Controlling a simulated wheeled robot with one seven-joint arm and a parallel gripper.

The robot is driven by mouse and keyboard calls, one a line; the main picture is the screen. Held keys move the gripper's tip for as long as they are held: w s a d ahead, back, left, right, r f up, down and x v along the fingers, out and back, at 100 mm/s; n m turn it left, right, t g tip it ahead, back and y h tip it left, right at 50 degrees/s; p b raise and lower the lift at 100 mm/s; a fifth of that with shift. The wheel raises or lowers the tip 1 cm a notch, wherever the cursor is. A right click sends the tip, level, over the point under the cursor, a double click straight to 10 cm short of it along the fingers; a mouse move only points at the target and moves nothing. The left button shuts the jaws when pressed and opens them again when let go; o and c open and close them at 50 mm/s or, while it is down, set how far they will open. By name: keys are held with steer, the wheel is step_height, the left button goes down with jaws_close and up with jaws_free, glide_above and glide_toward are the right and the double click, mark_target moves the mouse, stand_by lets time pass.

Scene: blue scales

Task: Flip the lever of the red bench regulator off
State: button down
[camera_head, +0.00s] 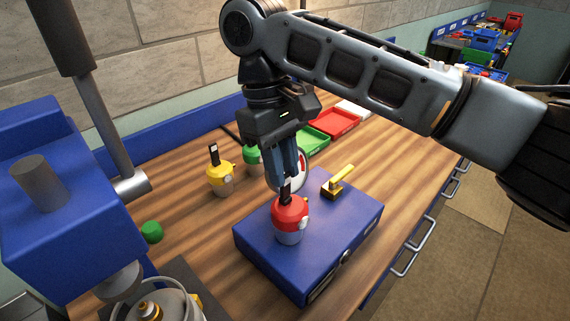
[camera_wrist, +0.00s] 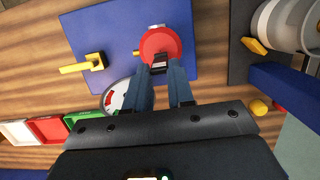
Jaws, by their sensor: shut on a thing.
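The red bench regulator (camera_head: 290,218) has a red top and a pale lower body, and stands on a blue box (camera_head: 262,245). Its short black lever (camera_head: 285,191) sticks up from the top. In the wrist view the red top (camera_wrist: 160,42) is at upper centre, with the black lever (camera_wrist: 159,68) just below it. My gripper (camera_head: 287,178) points down from above, its blue fingers shut on the lever. In the wrist view the gripper (camera_wrist: 160,76) has one finger on each side of the lever.
A yellow lever handle (camera_head: 338,182) stands on the same box, close to the right. A yellow regulator (camera_head: 221,179) and a green one (camera_head: 251,156) stand behind left. A round gauge (camera_wrist: 115,97) is near my fingers. Green (camera_head: 312,141) and red (camera_head: 335,122) trays lie farther back.

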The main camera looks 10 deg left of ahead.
stand_by(0.4)
steer(key=c, duration=1)
jaws_free()
steer(key=shift+o, duration=0.2)
steer(key=v, duration=0.7)
steer(key=shift+r, duration=0.4)
steer(key=shift+a, duration=0.15)
